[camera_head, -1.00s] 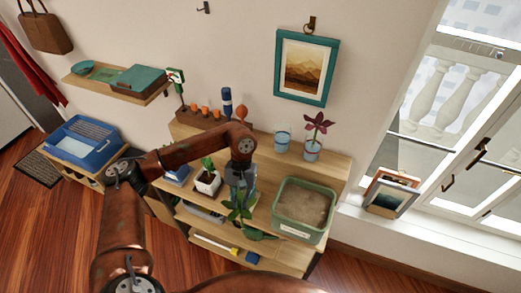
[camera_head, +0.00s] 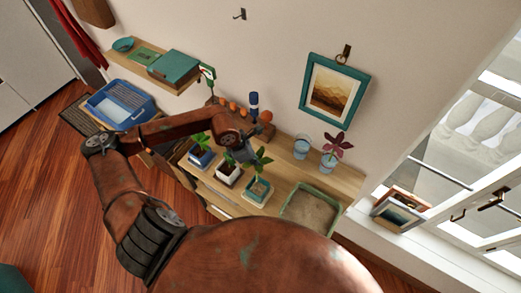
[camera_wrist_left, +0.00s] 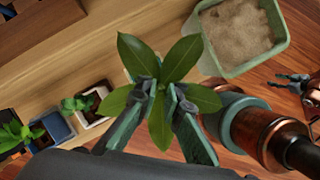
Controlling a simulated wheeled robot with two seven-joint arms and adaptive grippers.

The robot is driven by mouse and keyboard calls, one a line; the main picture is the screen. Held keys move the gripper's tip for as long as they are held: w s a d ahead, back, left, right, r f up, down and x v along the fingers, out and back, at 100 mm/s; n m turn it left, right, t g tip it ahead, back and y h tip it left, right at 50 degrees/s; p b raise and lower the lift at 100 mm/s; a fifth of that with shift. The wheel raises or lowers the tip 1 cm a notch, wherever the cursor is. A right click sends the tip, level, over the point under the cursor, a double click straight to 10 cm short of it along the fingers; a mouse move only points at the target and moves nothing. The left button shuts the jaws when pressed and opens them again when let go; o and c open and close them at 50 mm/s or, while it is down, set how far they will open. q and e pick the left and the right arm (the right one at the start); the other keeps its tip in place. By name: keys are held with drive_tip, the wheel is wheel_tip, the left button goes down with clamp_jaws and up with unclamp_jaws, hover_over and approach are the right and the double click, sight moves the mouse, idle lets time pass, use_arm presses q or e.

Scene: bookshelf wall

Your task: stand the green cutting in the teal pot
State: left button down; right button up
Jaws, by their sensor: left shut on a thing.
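The green cutting (camera_head: 262,160) is in my left gripper (camera_head: 244,153), which is shut on it. Its broad leaves fan out between the fingers of the left gripper (camera_wrist_left: 160,92) in the left wrist view, where the cutting (camera_wrist_left: 180,58) fills the middle. The teal pot (camera_head: 258,195) stands on the shelf top, with brown soil inside. In the head view the leaves show just above the pot's rim; I cannot tell whether the stem touches the soil. The pot cannot be made out in the wrist view.
A white pot (camera_head: 227,177) and a blue pot (camera_head: 201,160), each with a plant, stand left of the teal pot. A green sand tub (camera_head: 338,217) is to the right. A blue cup (camera_head: 302,147) and a potted purple plant (camera_head: 335,148) stand behind.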

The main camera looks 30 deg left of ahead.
sight(257, 171)
use_arm(q)
drive_tip(key=shift+w+a+r+n, duration=0.1)
drive_tip(key=shift+r+n, duration=0.15)
drive_tip(key=shift+n, duration=0.05)
drive_tip(key=shift+w+f, duration=0.1)
drive_tip(key=shift+f, duration=0.05)
wheel_tip(257, 171, down, 6)
drive_tip(key=b, duration=0.3)
use_arm(e)
drive_tip(key=f, duration=0.2)
drive_tip(key=w+f, duration=0.1)
drive_tip(key=shift+a, duration=0.25)
drive_tip(key=shift+d, duration=0.15)
use_arm(q)
drive_tip(key=shift+b, duration=0.6)
use_arm(e)
drive_tip(key=shift+f, duration=0.4)
drive_tip(key=shift+a, duration=0.3)
use_arm(q)
drive_tip(key=shift+b, duration=0.35)
use_arm(e)
drive_tip(key=shift+f, duration=0.4)
